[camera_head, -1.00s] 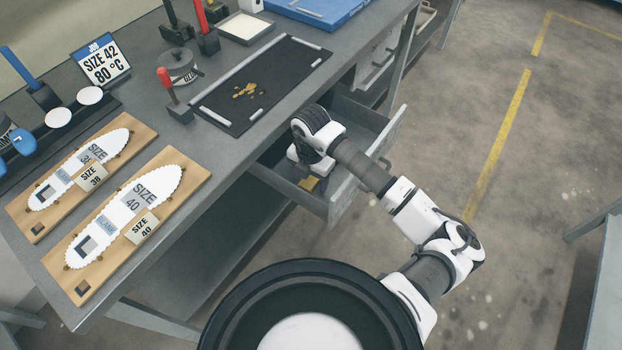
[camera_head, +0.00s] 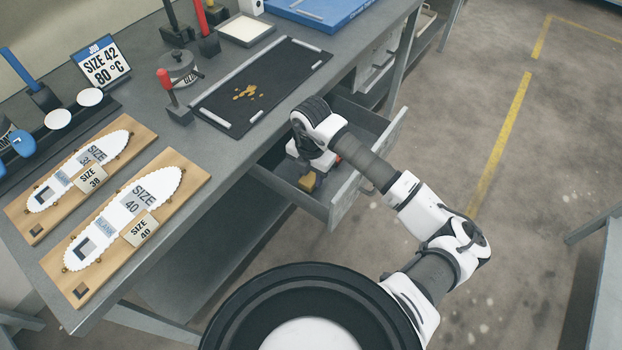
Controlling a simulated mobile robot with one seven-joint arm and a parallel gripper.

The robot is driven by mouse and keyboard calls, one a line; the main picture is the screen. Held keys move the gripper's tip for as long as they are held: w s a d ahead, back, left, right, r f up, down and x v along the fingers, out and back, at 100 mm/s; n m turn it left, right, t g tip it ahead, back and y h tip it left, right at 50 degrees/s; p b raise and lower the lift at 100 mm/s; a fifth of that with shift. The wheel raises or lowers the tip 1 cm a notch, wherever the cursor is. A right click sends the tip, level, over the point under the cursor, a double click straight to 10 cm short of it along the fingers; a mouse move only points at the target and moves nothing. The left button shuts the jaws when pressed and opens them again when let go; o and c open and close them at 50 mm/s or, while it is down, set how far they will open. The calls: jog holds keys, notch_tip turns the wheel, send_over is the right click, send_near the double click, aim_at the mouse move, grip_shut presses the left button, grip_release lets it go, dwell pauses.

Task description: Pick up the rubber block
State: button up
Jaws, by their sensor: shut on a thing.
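A tan-yellow block (camera_head: 309,181), which I take to be the rubber block, shows in the open drawer (camera_head: 347,198) under the bench. My gripper (camera_head: 310,173) reaches down into the drawer and is shut on the block. The fingers are small and mostly hidden by my own wrist, so the exact grip does not show. I cannot tell whether the block is clear of the drawer floor.
A black mat (camera_head: 285,75) with yellow crumbs lies on the bench (camera_head: 222,172) above. Wooden boards with insole shapes (camera_head: 125,222) are at left.

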aim_at(311, 176)
notch_tip(311, 176, up, 18)
jog(key=b, duration=0.2)
jog(key=shift+f, duration=0.2)
